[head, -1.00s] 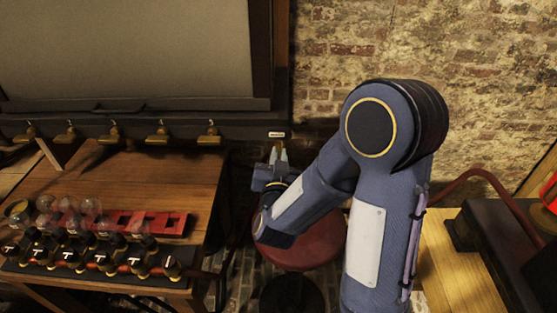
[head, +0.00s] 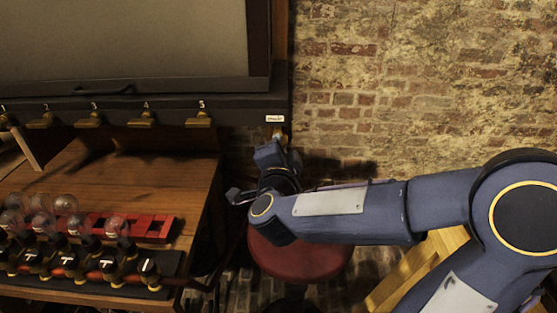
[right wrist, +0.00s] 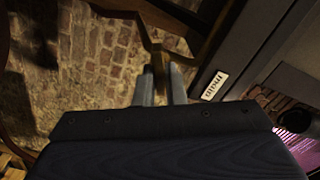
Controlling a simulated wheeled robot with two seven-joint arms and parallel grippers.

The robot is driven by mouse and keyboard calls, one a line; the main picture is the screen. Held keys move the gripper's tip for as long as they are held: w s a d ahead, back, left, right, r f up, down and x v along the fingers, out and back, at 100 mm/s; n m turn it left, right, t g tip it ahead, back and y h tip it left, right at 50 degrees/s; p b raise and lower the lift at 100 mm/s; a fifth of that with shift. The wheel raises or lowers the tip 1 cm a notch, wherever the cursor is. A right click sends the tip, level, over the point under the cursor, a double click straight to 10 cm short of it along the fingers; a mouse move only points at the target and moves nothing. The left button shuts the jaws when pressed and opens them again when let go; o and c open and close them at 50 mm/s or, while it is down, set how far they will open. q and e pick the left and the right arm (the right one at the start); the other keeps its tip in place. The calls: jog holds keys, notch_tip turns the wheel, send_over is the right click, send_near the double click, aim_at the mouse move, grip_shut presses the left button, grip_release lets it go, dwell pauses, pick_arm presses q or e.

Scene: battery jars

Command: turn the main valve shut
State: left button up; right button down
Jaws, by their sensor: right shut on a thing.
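The main valve (head: 279,133) is a small brass fitting under the white main label at the right end of the dark ledge. My right gripper (head: 276,144) is at it from below, shut on its handle. In the right wrist view the brass handle (right wrist: 157,62) sits between the two grey fingers of my gripper (right wrist: 160,84), and the main label (right wrist: 215,84) is to their right. The gripper and wrist hide part of the valve in the head view. My left gripper is in neither view.
Several numbered brass valves (head: 143,118) line the ledge to the left. Glass jars (head: 66,205) and a red rack (head: 152,229) stand on the wooden bench (head: 150,185). A red stool (head: 300,262) is below my right forearm. A brick wall is behind.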

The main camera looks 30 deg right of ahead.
jog(key=shift+f+m+b, duration=0.15)
jog(key=shift+m+b, duration=2.35)
jog(key=shift+m, duration=0.1)
jog(key=shift+d, duration=0.1)
jog(key=c, duration=1.5)
grip_release()
jog(key=v, duration=0.8)
